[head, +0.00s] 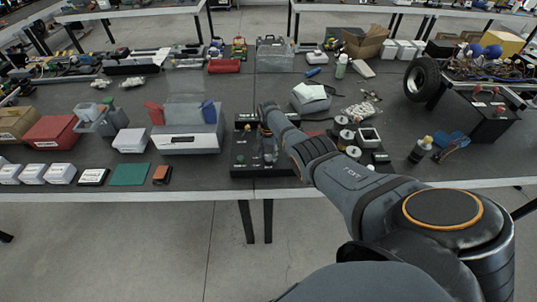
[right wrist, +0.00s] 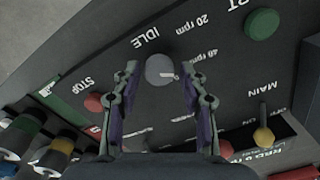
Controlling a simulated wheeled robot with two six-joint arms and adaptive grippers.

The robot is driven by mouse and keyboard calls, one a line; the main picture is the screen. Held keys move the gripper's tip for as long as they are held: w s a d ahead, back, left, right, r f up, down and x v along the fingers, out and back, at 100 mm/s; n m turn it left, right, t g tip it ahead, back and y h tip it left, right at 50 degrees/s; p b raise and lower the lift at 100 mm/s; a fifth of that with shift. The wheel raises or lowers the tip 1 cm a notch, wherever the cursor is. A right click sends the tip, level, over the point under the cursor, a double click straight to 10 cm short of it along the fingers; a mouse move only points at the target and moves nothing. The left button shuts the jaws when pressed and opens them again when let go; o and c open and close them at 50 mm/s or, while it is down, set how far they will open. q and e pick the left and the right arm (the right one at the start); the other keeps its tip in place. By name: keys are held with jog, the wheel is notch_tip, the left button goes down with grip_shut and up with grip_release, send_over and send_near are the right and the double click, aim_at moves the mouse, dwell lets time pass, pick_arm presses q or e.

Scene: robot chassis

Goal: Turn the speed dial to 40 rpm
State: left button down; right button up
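The speed dial (right wrist: 159,69) is a round grey knob on a dark panel (right wrist: 225,75) in the right wrist view. A small white mark shows on its right side. Labels IDLE, 20 rpm and 40 rpm stand around it; others lower down are partly hidden by my fingers. My right gripper (right wrist: 160,72) is open, with one fingertip left and one right of the dial, gaps showing on both sides. In the head view my right gripper (head: 268,150) is over the black control box (head: 240,170), and the dial cannot be made out. My left gripper is not in view.
Near the dial are a red STOP button (right wrist: 93,103), a green button (right wrist: 262,24) and a yellow MAIN switch (right wrist: 263,137). Left of the box stands a grey-white case (head: 190,143); right of it are several spools (head: 346,137) and a bottle (head: 420,150).

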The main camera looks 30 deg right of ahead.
aim_at(268, 156)
jog(key=shift+o, duration=0.4)
notch_tip(268, 156, up, 12)
dwell(0.3)
jog(key=shift+f, duration=0.15)
